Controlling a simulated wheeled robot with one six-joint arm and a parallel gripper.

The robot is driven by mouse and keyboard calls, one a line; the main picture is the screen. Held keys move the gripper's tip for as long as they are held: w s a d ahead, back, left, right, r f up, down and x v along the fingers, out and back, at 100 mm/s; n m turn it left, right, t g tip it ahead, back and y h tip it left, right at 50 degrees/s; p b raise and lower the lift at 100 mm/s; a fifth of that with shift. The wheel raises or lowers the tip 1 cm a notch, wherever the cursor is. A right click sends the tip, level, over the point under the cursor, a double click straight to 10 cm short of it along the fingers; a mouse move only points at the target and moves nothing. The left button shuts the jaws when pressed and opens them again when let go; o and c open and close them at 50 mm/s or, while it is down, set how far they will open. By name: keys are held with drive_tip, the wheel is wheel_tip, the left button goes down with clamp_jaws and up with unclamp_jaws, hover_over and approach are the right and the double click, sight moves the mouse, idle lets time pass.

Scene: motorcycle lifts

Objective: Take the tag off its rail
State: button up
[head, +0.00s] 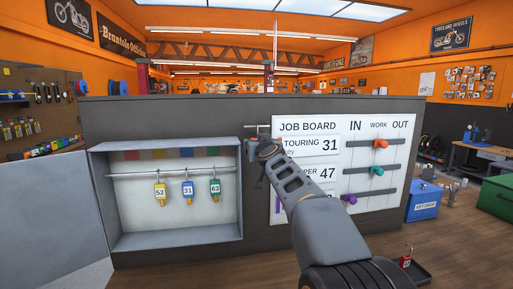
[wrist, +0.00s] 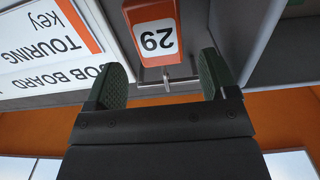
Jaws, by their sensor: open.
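My gripper (wrist: 164,80) is open, with one finger to each side of the rail and the tag's near end. I see no clear finger contact. In the head view my gripper (head: 264,150) is at the left edge of the job board, in front of the short rail (head: 257,127), and mostly hides the tag.
The job board (head: 308,127) with coloured sliders is right of my gripper. A blue key-drop box (head: 424,204) stands at right.

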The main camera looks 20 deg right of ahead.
drive_tip(key=shift+w+d+f+p, duration=0.1)
drive_tip(key=shift+w+d+p, duration=0.1)
drive_tip(key=shift+w, duration=0.55)
drive_tip(key=shift+w+d+p, duration=0.1)
drive_tip(key=shift+w+p, duration=0.1)
drive_tip(key=shift+w, duration=0.6)
drive_tip(key=shift+w+d+f+p, duration=0.1)
drive_tip(key=shift+w+d+p, duration=0.1)
drive_tip(key=shift+w, duration=0.55)
drive_tip(key=shift+a, duration=0.1)
drive_tip(key=c, duration=1)
drive_tip(key=shift+r, duration=0.3)
